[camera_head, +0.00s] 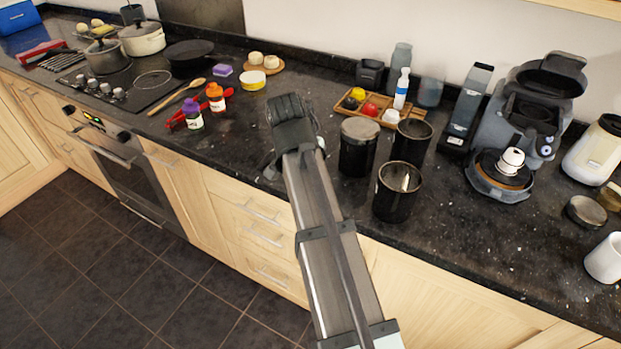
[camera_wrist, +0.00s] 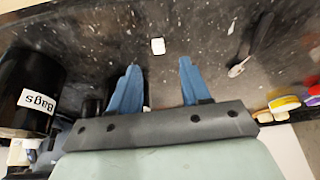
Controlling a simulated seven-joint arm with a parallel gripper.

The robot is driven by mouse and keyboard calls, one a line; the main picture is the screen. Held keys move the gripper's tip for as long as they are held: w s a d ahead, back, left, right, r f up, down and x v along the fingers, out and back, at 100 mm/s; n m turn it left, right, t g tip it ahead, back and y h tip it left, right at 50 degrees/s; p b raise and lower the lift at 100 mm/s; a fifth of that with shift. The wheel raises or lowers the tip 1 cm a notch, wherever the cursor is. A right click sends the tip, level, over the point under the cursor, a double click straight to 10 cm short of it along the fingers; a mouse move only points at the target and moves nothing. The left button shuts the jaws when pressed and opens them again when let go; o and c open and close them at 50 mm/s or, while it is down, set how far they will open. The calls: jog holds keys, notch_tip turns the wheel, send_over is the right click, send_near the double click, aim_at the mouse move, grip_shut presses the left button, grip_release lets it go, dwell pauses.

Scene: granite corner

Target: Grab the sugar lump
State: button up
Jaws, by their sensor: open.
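A small white block (camera_wrist: 158,46), which looks like the sugar lump, lies on the dark speckled granite worktop in the wrist view. My gripper (camera_wrist: 159,64) is open, with its two blue fingers apart and nothing between them. The block appears just beyond the fingertips, roughly centred between them and apart from both. In the head view my gripper (camera_head: 291,118) is over the worktop near its front edge. I cannot make out the lump there; the gripper may hide it.
A black canister marked "Bags" (camera_wrist: 38,98) stands left in the wrist view. A dark tool with a pale tip (camera_wrist: 252,45) lies to the right. In the head view, dark canisters (camera_head: 357,148) stand right of my gripper, and small bottles (camera_head: 215,97) stand left.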

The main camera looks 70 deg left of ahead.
jog(key=shift+x, duration=2.45)
grip_shut()
